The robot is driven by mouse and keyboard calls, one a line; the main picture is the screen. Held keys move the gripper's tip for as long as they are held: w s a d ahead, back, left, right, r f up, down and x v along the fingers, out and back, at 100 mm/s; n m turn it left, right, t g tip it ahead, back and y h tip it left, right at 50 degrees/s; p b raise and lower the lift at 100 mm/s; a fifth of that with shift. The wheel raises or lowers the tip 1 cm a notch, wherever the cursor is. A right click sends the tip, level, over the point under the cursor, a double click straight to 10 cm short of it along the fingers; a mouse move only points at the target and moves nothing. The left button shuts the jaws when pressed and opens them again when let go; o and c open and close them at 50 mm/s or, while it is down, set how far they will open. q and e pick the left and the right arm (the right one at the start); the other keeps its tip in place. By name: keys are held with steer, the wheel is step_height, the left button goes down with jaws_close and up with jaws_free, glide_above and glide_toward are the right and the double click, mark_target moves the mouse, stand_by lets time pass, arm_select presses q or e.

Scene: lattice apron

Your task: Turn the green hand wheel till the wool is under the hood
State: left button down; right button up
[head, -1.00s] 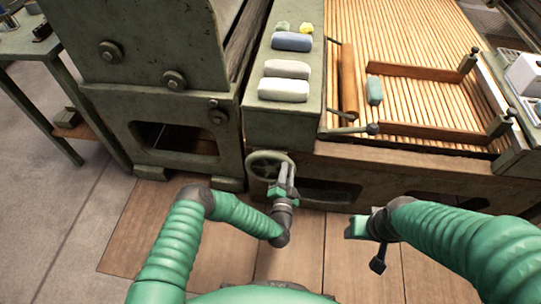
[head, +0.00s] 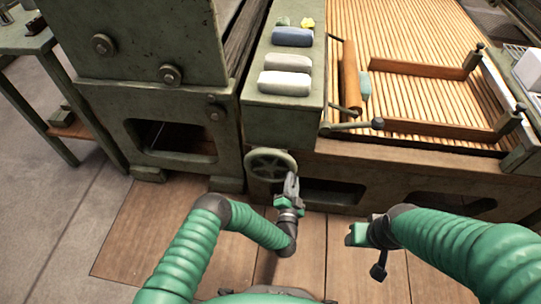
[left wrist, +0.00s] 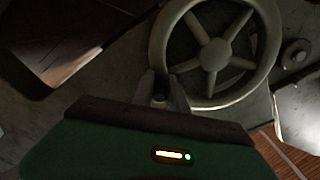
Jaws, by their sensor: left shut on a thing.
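The green hand wheel (head: 262,152) is on the front of the machine, and its spokes and rim fill the upper middle of the left wrist view (left wrist: 258,78). My left gripper (head: 291,182) is at the wheel's lower right in the head view. In the left wrist view its fingers (left wrist: 161,90) are shut on the wheel's handle (left wrist: 159,95), beside the rim. A pale blue wool piece (head: 365,86) lies on the slatted apron, just right of a wooden roller. The green casing (head: 262,112) left of it looks like the hood. My right gripper (head: 357,235) is low at right, away from the wheel; its jaws are unclear.
Several pieces, one blue (head: 292,37) and two pale (head: 285,83), lie on the casing. A wooden roller (head: 349,75) and wooden rails (head: 430,136) border the apron (head: 420,110). Wood flooring (head: 345,275) is clear below.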

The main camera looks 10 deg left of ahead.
mark_target(282, 181)
arm_select(q)
steer(key=shift+d+r, duration=0.1)
steer(key=f+b, duration=0.1)
steer(key=a+f+b, duration=0.1)
steer(key=f, duration=0.1)
steer(key=shift+a+f, duration=0.15)
steer(key=shift+f, duration=0.1)
steer(key=a+f+b, duration=0.1)
steer(key=a+f, duration=0.1)
steer(key=shift+a+f, duration=0.3)
steer(key=shift+f, duration=0.05)
steer(key=shift+a, duration=0.1)
